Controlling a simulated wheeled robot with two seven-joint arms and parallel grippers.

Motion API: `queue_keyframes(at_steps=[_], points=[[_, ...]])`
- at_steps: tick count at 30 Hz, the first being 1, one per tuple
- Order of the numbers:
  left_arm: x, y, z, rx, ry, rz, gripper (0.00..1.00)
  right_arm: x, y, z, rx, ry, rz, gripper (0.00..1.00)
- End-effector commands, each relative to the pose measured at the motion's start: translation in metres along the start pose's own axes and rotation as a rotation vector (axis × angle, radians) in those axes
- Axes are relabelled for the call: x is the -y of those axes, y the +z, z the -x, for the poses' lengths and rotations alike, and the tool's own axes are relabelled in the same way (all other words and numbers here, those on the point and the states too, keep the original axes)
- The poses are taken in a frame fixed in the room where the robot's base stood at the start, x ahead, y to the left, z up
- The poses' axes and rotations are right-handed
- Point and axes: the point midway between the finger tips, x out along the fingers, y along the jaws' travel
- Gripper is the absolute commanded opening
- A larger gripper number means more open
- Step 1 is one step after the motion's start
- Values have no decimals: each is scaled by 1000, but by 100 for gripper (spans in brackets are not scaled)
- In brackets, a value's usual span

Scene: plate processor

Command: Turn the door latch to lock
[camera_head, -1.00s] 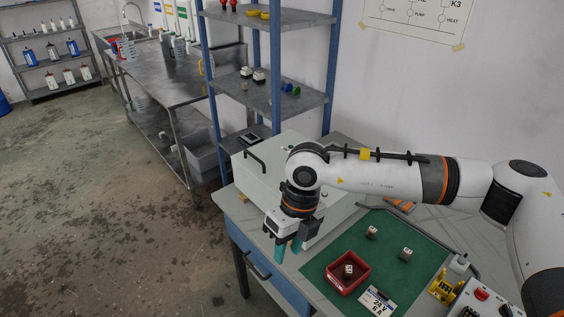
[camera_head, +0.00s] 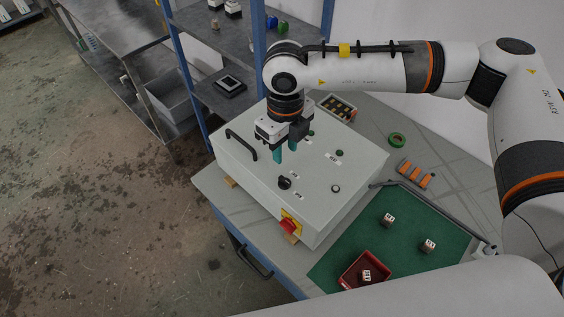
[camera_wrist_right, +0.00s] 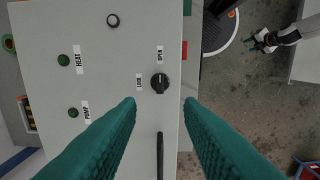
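The door latch is a black rotary knob (camera_head: 285,182) on the top face of a light grey box (camera_head: 322,182). In the right wrist view the knob (camera_wrist_right: 160,83) has an OPEN label (camera_wrist_right: 160,54) above it and a LOCK label (camera_wrist_right: 139,83) to its left. Its grip bar looks roughly upright there, in line with OPEN. My right gripper (camera_head: 285,156) points down over the panel, apart from the knob. Its teal fingers (camera_wrist_right: 160,103) are open and empty, with the knob just beyond the gap. A small teal-fingered gripper (camera_wrist_right: 260,42), apparently my left, shows far below.
A black bar handle (camera_head: 242,146) stands up along the box's left side. A red emergency knob (camera_head: 287,227) projects from the front. A green mat (camera_head: 430,225) with a red bin (camera_head: 349,279) lies right of the box. Other panel buttons, HEAT and PUMP, sit farther back.

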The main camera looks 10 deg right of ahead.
Motion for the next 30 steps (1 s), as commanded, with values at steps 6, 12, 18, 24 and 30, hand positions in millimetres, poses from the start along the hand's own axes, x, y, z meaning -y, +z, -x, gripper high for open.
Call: queue_keyframes(at_steps=[6, 12, 18, 24, 30], points=[[5, -27, 20, -42, -6, 0, 46, 0, 1, -39, 6, -1, 0, 34], [2, -10, 31, -19, -3, 0, 46, 0, 1, -77, 4, 0, 0, 34], [-1, 13, 36, 17, 1, 0, 46, 0, 0, -101, 1, 0, -1, 34], [0, 3, 37, 1, -1, 0, 46, 0, 0, -107, -1, 0, -1, 34], [1, -6, 37, -12, -2, 0, 46, 0, 0, -107, -1, 0, 0, 29]])
